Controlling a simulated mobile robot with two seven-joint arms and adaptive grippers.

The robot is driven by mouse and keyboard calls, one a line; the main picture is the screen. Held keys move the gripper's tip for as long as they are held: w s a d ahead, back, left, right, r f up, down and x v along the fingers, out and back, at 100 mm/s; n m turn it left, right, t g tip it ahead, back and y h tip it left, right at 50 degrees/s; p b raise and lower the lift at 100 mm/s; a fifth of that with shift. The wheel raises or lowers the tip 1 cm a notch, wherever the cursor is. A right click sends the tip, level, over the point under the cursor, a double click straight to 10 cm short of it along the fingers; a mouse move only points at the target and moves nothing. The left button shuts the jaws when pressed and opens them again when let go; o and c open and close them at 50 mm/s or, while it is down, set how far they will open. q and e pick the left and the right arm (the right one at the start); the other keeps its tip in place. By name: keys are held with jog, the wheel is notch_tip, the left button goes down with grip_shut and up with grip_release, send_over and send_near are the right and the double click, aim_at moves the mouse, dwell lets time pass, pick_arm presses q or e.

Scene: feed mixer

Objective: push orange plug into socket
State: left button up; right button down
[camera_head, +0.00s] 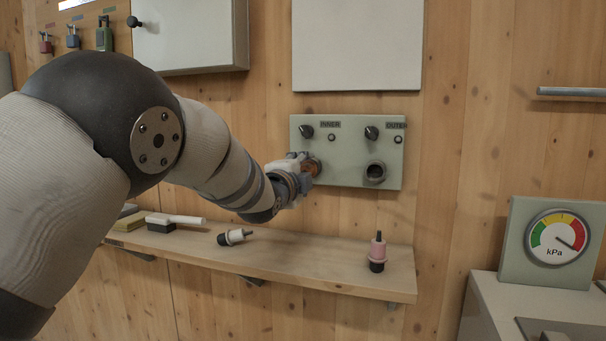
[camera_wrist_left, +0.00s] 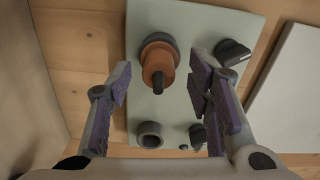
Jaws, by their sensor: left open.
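The orange plug (camera_wrist_left: 158,62) sits at the socket under the INNER label on the grey-green panel (camera_head: 345,178). In the head view only part of the plug (camera_head: 314,166) shows beside my gripper. In the left wrist view a dark ring surrounds its base, and its dark tip points toward the camera; how deep it sits I cannot tell. My left gripper (camera_head: 298,172) is open, its purple-padded fingers (camera_wrist_left: 160,76) apart on either side of the plug, with gaps visible. The OUTER socket (camera_head: 375,172) is empty; it also shows in the wrist view (camera_wrist_left: 150,135).
A wooden shelf (camera_head: 330,277) below holds a white-and-black plug (camera_head: 234,237), a pink plug (camera_head: 377,252) and a brush (camera_head: 175,221). Dark knobs (camera_head: 371,133) stick out above the sockets. A kPa gauge (camera_head: 557,238) stands at the right.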

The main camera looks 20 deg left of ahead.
pick_arm(q)
jog(key=shift+s, duration=0.1)
jog(key=s, duration=1.1)
jog(key=shift+s+a, duration=0.25)
jog(key=shift+s, duration=0.15)
jog(key=shift+f, duration=0.1)
